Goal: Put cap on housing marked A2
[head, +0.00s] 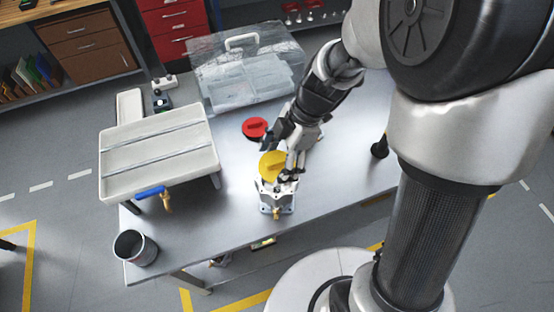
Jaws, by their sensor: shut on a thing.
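A yellow cap (270,164) is in my gripper (284,170), which is shut on it. The cap is over the back of a silver metal housing (276,200) near the table's front edge. From this angle I cannot tell whether the cap touches the housing or is a little above it. The fingers and cap hide much of the housing's top. No marking such as A2 can be read on the housing. A brass-coloured fitting shows low on its front. A red cap (255,127) lies on the table behind, left of my arm.
A white slotted tray (158,150) stands at the left, with a blue-handled tool (153,192) at its front edge. A dark cup (134,248) is at the front left corner. A clear case (246,72) stands behind. The table (340,165) is bare right of the housing.

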